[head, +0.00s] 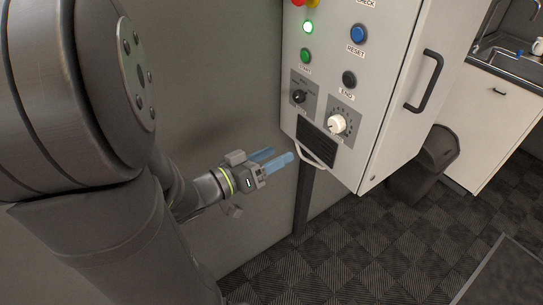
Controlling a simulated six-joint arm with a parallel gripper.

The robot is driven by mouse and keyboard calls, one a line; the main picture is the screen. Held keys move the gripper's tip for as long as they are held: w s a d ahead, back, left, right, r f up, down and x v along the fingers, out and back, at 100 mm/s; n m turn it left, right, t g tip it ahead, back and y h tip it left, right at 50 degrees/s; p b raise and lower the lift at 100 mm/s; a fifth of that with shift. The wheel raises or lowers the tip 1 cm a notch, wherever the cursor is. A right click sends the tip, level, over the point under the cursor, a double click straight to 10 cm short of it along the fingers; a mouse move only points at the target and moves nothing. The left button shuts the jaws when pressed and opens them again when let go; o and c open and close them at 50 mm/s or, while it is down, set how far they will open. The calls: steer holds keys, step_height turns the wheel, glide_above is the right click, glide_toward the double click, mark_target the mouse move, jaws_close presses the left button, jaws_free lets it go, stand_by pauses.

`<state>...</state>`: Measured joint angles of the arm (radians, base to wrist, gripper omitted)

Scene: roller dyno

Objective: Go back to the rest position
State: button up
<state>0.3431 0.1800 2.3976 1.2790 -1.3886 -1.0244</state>
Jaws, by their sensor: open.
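My gripper (275,161) is in the middle of the head view, at the end of my arm, with its blue fingers pointing right toward the control cabinet. It is open, and nothing shows between the fingers. In the picture it lies just left of the lower edge of the grey control cabinet (381,111). I cannot tell how far apart they are in depth. My arm fills the left side of the view.
The cabinet carries a lit green lamp (308,27), a green START button (305,56), a blue RESET button (358,33), a black END button (349,79), a black selector (298,96) and a white knob (337,124). A dark bin (428,165) stands right. Dark floor (340,250) lies below.

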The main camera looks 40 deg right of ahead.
mark_target(333, 126)
steer(key=shift+d, duration=0.1)
stand_by(0.3)
steer(key=d, duration=1.6)
steer(key=shift+d, duration=0.2)
steer(key=a, duration=1.7)
steer(key=d, duration=1.7)
steer(key=shift+d, duration=0.5)
steer(key=shift+a+m, duration=0.1)
steer(key=shift+m, duration=0.5)
steer(key=m, duration=0.4)
steer(key=shift+m, duration=2.2)
